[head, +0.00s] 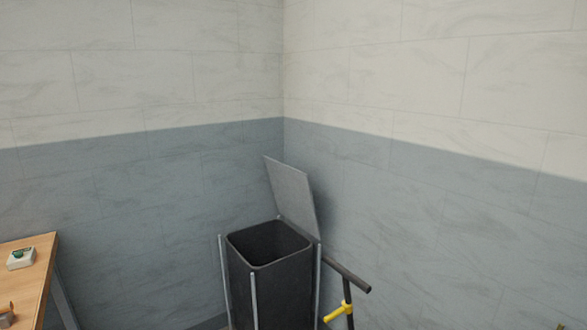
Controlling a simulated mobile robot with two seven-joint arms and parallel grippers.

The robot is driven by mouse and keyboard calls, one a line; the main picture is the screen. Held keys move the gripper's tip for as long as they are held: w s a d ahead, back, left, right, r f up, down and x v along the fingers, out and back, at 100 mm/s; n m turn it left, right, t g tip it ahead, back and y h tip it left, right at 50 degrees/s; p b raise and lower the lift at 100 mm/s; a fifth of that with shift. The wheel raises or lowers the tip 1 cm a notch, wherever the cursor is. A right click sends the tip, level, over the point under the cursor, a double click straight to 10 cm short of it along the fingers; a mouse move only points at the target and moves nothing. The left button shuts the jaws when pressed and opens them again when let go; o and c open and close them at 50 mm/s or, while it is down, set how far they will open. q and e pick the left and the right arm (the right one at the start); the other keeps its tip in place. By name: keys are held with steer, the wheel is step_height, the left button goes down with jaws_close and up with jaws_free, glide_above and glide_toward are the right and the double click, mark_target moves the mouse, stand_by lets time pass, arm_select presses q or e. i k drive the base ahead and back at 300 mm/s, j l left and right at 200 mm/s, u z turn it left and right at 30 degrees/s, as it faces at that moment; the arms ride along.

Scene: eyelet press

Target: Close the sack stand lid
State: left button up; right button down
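The sack stand (272,285) stands in the room's corner, a dark bin-like sack held by thin grey metal posts. Its grey flat lid (292,193) is open, raised and leaning back slightly past the rear right rim. The sack's mouth is uncovered and its inside looks dark; I see nothing in it. The bottom of the stand is cut off by the picture's lower edge. Neither of my grippers shows in the head view.
A wooden table (22,268) is at the left edge, with a small white box with a green button (21,257) on it. A dark bar with a yellow clamp (338,312) stands right of the stand. Tiled walls (180,190) close off the corner behind.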

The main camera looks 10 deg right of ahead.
mark_target(292, 196)
steer(key=i+j+u, duration=0.1)
steer(key=i, duration=0.45)
steer(key=i+j+u, duration=0.1)
steer(key=i, duration=0.5)
steer(key=j, duration=0.1)
